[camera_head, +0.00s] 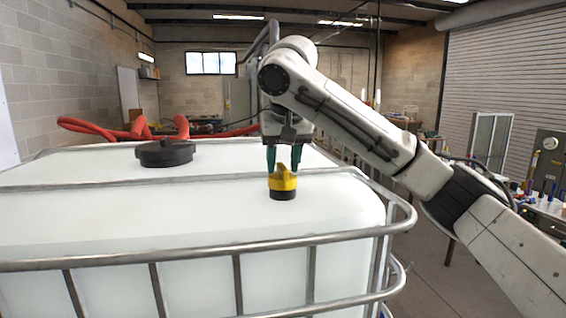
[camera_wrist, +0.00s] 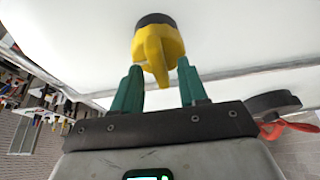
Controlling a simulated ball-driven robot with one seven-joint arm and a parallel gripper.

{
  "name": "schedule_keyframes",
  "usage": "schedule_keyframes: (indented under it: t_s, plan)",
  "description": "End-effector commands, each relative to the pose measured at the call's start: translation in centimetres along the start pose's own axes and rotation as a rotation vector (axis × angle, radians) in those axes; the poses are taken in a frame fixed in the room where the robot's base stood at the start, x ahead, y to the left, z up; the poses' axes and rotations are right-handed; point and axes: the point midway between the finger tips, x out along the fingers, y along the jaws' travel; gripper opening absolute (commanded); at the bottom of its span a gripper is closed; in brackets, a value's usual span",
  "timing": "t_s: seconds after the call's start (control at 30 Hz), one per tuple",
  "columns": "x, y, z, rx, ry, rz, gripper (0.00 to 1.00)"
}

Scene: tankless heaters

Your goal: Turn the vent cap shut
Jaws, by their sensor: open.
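The vent cap (camera_head: 283,182) is yellow with a raised grip on top and a black base. It stands on the top of a white tank (camera_head: 200,210) near its right side. In the wrist view the vent cap (camera_wrist: 158,45) lies just ahead of my fingertips, with its grip pointing toward the gap between them. My gripper (camera_head: 284,168) has green fingers and is above and slightly behind the cap. In the wrist view my gripper (camera_wrist: 160,82) is open and empty, its fingers either side of the grip's end. I cannot tell whether they touch it.
A larger black lid (camera_head: 165,153) sits on the tank top to the left. A metal rail (camera_head: 200,250) runs around the tank's edge. A red hose (camera_head: 90,127) lies behind the tank. The tank top around the cap is clear.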

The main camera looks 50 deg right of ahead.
Motion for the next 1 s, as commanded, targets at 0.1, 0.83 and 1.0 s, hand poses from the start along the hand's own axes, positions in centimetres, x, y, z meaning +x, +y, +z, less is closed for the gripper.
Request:
schedule_keyframes:
  t_s: [0.1,0.83,1.0]
  plan:
    - [-1.3,0.1,-0.1,0.000,0.005,0.002,0.43]
    - [-10.4,0.0,0.0,0.001,0.000,0.001,0.43]
    - [-10.4,0.0,0.0,0.001,0.000,0.000,0.43]
